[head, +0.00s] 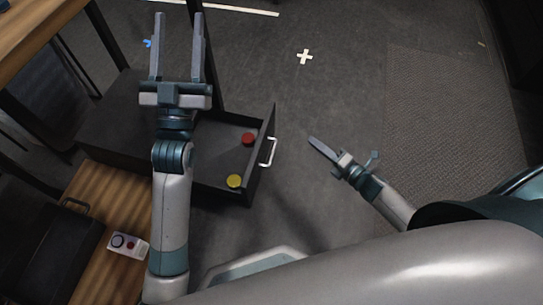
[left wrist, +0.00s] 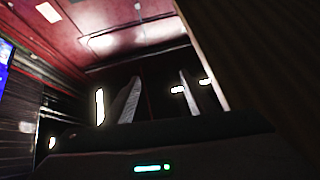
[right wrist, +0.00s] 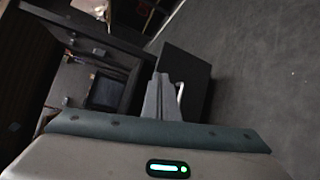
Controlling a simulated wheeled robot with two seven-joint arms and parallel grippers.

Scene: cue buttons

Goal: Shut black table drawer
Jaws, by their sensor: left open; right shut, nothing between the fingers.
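The black table drawer (head: 222,188) is pulled out in the head view, with a silver handle (head: 268,152) on its front. A red round piece (head: 249,138) and a yellow round piece (head: 234,181) lie inside it. My right gripper (head: 312,141) is shut and empty, to the right of the handle and apart from it. In the right wrist view the fingers (right wrist: 161,98) overlap the drawer front (right wrist: 186,78), with the handle (right wrist: 179,92) just right of them. My left gripper (head: 178,48) is open and empty, raised beyond the drawer; its arm hides part of the black cabinet.
A wooden surface (head: 112,196) with a white box (head: 127,244) bearing a red button lies at the left. A wooden tabletop edge (head: 34,35) is at upper left, with dark table legs near it. Dark floor (head: 330,100) right of the drawer is clear.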

